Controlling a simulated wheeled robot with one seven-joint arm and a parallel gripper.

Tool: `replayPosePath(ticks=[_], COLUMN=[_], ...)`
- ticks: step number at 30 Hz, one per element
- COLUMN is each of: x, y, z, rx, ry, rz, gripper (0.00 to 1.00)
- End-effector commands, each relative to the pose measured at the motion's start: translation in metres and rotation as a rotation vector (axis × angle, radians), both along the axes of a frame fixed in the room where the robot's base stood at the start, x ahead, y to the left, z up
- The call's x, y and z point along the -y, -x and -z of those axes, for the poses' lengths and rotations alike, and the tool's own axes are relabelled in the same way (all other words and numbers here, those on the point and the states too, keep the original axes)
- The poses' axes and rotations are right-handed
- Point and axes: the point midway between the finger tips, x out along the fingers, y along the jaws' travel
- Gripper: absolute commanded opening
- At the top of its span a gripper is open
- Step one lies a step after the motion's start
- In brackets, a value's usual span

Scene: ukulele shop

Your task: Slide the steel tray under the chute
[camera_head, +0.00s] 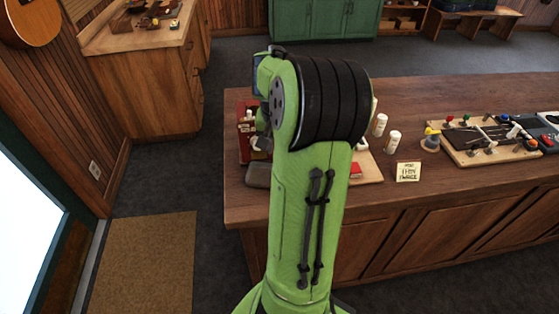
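A low grey piece with rounded corners (258,174) lies on the wooden counter at its left end, partly behind my green arm. It may be the steel tray, but I cannot be sure. A red box-like thing (244,146) stands just behind it, also partly covered by my arm. I cannot pick out a chute; the area behind my arm is hidden. My arm rises through the middle of the view. Small grey parts show at its left edge by the red box and may belong to my gripper. Its fingers cannot be made out.
On the counter (460,95) are two white bottles (393,141), a small lettered card (408,172) and a tool board (485,155). A pale board with a red item shows right of my arm. A wooden cabinet (150,95) stands back left. A brown mat (145,265) lies on the floor.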

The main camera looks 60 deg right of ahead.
Motion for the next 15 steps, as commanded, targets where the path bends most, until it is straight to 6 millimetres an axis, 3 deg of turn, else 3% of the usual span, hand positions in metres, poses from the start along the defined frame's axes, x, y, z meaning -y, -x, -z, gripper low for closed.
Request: replayPosePath(ticks=[3,15], x=[0.003,0.013], y=[-0.001,-0.006], z=[0.027,0.105], rx=[-0.002,-0.001], ry=[-0.005,-0.005], rz=[0.001,0.0], gripper=[0.33,0.33])
